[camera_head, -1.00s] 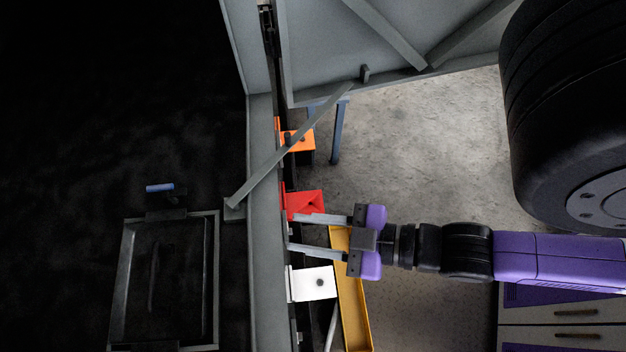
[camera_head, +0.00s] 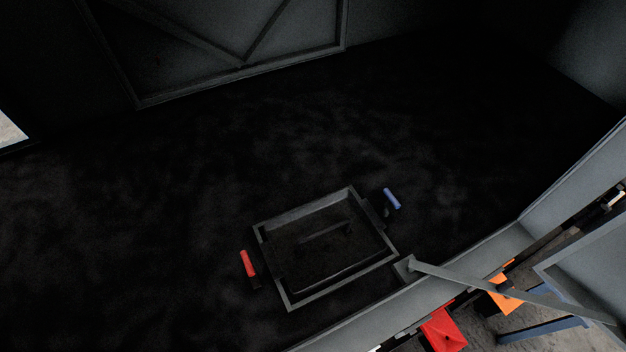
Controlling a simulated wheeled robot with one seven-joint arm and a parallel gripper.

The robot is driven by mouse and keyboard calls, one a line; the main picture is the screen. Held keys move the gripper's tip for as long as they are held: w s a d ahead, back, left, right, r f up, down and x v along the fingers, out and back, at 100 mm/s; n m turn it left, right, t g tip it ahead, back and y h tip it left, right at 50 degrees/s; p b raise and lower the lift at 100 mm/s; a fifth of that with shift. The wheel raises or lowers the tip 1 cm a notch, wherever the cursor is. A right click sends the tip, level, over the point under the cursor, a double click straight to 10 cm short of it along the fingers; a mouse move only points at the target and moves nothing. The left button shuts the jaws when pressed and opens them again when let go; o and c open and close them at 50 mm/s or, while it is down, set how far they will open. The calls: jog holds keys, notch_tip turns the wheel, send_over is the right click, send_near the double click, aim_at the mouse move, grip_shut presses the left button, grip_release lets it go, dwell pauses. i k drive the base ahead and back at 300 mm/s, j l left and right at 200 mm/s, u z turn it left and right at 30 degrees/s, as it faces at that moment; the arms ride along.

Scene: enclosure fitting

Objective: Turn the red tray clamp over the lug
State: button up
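The red tray clamp (camera_head: 248,263) is a small red handle on a dark base, at the left side of the tray (camera_head: 277,286) on the dark floor of the enclosure. The tray is a grey rectangular frame with a dark inside and a bar across it. A blue clamp (camera_head: 391,199) stands at the tray's upper right side. The lug by the red clamp is too dark to make out, so I cannot tell whether the clamp lies over it. My gripper is not in view.
A grey enclosure edge (camera_head: 450,279) runs along the lower right, with a slanted grey bar (camera_head: 490,284) across it. Outside it are a red part (camera_head: 443,331) and an orange part (camera_head: 505,301). The dark floor around the tray looks clear.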

aim_at(252, 273)
jog(key=k+u, duration=0.7)
jog(key=i+l, duration=0.25)
jog(key=l, duration=0.2)
jog(key=i+l, duration=0.25)
jog(key=l, duration=0.15)
jog(key=i+l, duration=0.25)
jog(key=l, duration=0.2)
jog(key=i+j+u, duration=0.05)
